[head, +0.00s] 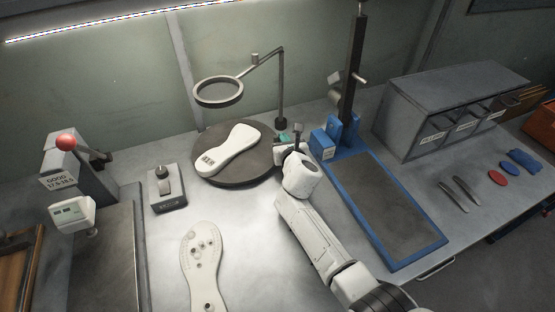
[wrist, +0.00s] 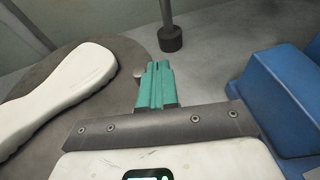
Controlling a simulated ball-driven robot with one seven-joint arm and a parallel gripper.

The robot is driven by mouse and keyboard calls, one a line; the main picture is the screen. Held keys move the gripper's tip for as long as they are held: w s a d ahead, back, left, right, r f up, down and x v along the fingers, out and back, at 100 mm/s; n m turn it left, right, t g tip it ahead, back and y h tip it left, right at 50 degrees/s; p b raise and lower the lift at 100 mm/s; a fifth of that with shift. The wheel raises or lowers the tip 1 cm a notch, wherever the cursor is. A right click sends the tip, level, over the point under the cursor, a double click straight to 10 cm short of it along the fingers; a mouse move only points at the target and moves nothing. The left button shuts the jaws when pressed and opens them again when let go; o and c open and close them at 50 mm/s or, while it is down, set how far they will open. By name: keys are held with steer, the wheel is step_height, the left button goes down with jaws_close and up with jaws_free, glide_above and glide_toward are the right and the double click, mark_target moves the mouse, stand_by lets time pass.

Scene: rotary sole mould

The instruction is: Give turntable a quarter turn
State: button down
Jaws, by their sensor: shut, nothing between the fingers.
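The turntable (head: 228,176) is a dark round disc on the bench, below a ring on a stand. A white sole-shaped mould (head: 229,147) lies flat on it, slanting from lower left to upper right. My gripper (head: 285,137) is at the right edge of the turntable, shut and empty. In the wrist view the green fingers (wrist: 157,80) are together beside the turntable's rim (wrist: 122,55). A small rounded knob (wrist: 139,72) shows at the rim just left of the fingertips; I cannot tell whether they touch it. The mould (wrist: 62,88) also shows at left.
A ring on a jointed stand (head: 218,92) rises behind the turntable. A blue-framed press (head: 398,212) stands close right of my gripper. A small device (head: 168,190) is at left, and a second white sole (head: 201,262) lies in front.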

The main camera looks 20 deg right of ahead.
steer(key=shift+w+d, duration=0.2)
steer(key=shift+w, duration=0.5)
stand_by(1.6)
